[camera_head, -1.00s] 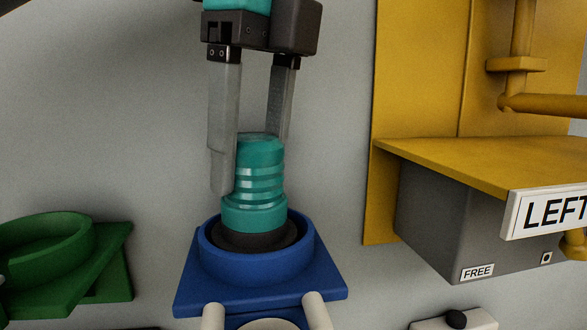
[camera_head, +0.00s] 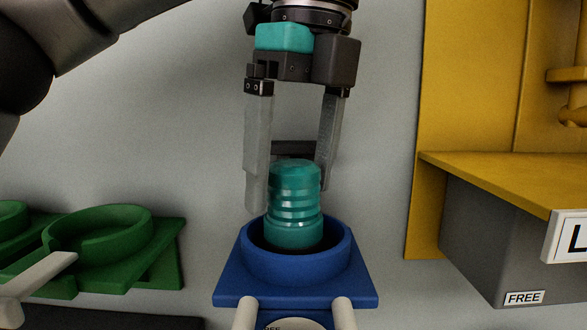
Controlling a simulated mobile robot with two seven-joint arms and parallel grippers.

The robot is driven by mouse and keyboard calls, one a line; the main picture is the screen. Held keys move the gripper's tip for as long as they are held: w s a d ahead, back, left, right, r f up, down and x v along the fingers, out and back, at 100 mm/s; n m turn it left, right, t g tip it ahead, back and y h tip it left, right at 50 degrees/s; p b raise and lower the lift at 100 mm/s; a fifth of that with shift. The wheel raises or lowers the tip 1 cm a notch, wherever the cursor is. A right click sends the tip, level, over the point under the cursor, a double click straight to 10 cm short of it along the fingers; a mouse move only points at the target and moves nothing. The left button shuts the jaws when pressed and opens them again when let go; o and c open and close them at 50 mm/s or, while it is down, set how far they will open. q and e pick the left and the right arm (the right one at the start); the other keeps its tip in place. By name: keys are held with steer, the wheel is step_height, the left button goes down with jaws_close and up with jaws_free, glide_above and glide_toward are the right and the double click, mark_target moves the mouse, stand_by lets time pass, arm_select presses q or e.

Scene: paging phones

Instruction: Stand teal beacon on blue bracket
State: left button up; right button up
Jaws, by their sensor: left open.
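The teal beacon (camera_head: 295,207), a ribbed cylinder, stands upright inside the round rim of the blue bracket (camera_head: 296,268). Its dark base is hidden by the rim. My left gripper (camera_head: 290,198) is above the bracket, pointing down, with its two grey fingers apart. The left finger stands beside the beacon with a gap showing. The right finger reaches near the beacon's top right side; whether it touches is unclear. My right gripper is not in view.
Green brackets (camera_head: 112,240) are on the wall at the left. A yellow shelf (camera_head: 500,180) with a grey box (camera_head: 495,240) labelled FREE juts out at the right. Two pale pegs (camera_head: 343,312) stick out below the blue bracket. Bare wall lies between.

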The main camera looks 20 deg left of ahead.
arm_select(q)
steer(key=shift+r, duration=0.15)
steer(key=shift+s+d+r, duration=0.1)
steer(key=shift+d+r, duration=0.1)
steer(key=shift+r, duration=1)
steer(key=shift+s+d+r, duration=0.1)
steer(key=shift+d+r, duration=0.05)
steer(key=shift+r, duration=1.05)
steer(key=shift+s+d+r, duration=0.1)
steer(key=shift+d+r, duration=0.1)
steer(key=shift+r, duration=1)
steer(key=shift+w, duration=0.1)
